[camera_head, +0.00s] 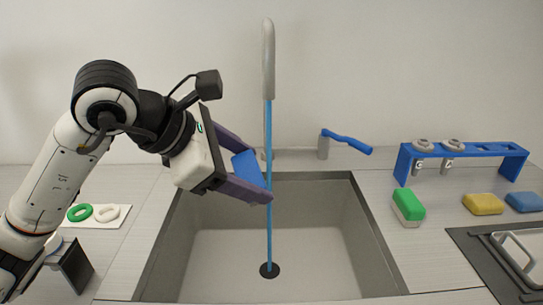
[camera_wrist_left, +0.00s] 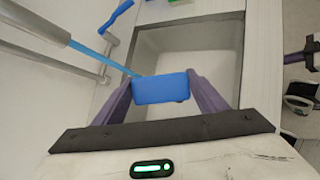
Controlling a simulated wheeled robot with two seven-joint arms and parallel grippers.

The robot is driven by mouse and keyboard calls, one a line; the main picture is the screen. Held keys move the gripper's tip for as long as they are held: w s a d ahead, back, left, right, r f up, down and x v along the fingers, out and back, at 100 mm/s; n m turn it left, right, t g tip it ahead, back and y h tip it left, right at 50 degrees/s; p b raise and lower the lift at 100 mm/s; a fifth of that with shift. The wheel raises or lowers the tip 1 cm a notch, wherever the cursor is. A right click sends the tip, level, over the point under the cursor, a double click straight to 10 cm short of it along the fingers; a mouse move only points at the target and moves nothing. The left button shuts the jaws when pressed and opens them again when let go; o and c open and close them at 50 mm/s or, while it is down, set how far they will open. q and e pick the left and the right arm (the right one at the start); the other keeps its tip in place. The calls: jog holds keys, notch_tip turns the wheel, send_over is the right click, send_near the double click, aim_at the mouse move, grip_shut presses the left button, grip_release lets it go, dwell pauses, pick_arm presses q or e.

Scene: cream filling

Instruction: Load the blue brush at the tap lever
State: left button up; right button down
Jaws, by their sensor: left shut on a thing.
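The blue brush (camera_head: 247,168) is a small blue block between the purple fingers of my left gripper (camera_head: 256,172), which is shut on it. In the left wrist view the brush (camera_wrist_left: 160,87) sits across the fingertips, over the sink. The blue water stream (camera_head: 269,130) runs from the grey tap spout (camera_head: 268,60) down to the drain, right by the brush. Whether brush and stream touch is unclear. The blue tap lever (camera_head: 347,143) stands behind the sink, right of the spout, apart from my gripper. My right gripper is not in the head view.
The grey sink (camera_head: 330,262) lies below my left gripper. A green and white block (camera_head: 408,207), a yellow block (camera_head: 483,204) and another blue block (camera_head: 524,202) lie on the right counter. A blue rack (camera_head: 470,151) stands behind them.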

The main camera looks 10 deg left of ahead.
pick_arm(q)
jog(key=shift+s+a+r+p, duration=0.15)
jog(key=shift+s+r+p, duration=0.1)
jog(key=shift+s+r, duration=0.4)
jog(key=shift+s+a+r+p, duration=0.15)
jog(key=shift+s+r+p, duration=0.1)
jog(key=shift+s+r, duration=0.3)
jog(key=shift+s+a+r+p, duration=0.1)
jog(key=shift+s+r+p, duration=0.1)
jog(key=shift+s+r, duration=0.35)
jog(key=shift+s+a+r+p, duration=0.1)
jog(key=shift+s+r+p, duration=0.15)
jog(key=shift+s, duration=0.45)
